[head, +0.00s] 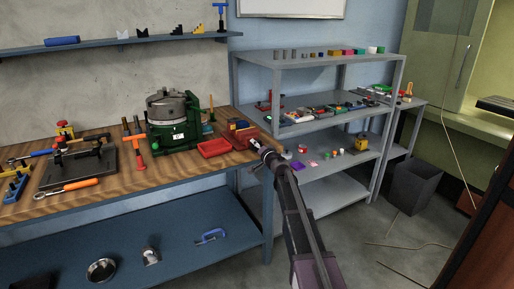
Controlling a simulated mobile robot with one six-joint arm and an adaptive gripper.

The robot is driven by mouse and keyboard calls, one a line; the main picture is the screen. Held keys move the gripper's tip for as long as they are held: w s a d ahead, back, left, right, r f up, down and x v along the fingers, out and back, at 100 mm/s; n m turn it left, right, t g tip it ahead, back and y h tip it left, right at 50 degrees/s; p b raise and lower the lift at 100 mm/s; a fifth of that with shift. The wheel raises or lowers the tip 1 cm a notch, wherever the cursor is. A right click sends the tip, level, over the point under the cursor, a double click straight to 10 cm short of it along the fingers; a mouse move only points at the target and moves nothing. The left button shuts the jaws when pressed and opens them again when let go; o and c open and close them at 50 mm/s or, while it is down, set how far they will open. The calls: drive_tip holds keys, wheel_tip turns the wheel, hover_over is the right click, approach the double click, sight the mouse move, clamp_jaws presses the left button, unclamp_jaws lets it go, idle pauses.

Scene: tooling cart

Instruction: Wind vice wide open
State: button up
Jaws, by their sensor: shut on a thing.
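A red block-like body (241,138) sits at the right front corner of the wooden bench and may be the vice. It is small, and its jaws and their gap cannot be made out. My gripper (256,144) is at the end of my dark arm, just right of this red body at the bench edge. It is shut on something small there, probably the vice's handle. The held part is mostly hidden by the gripper.
A shallow red tray (214,148) lies left of the red body. A green machine with a grey round top (174,122) stands behind it. An orange-handled tool (138,144) is further left. Grey shelves (318,130) with small parts stand close on the right.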

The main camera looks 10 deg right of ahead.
drive_tip(key=shift+w+n, duration=0.1)
drive_tip(key=shift+n, duration=1.1)
drive_tip(key=o, duration=1)
drive_tip(key=shift+s, duration=0.2)
drive_tip(key=v, duration=1.1)
drive_tip(key=shift+s, duration=0.35)
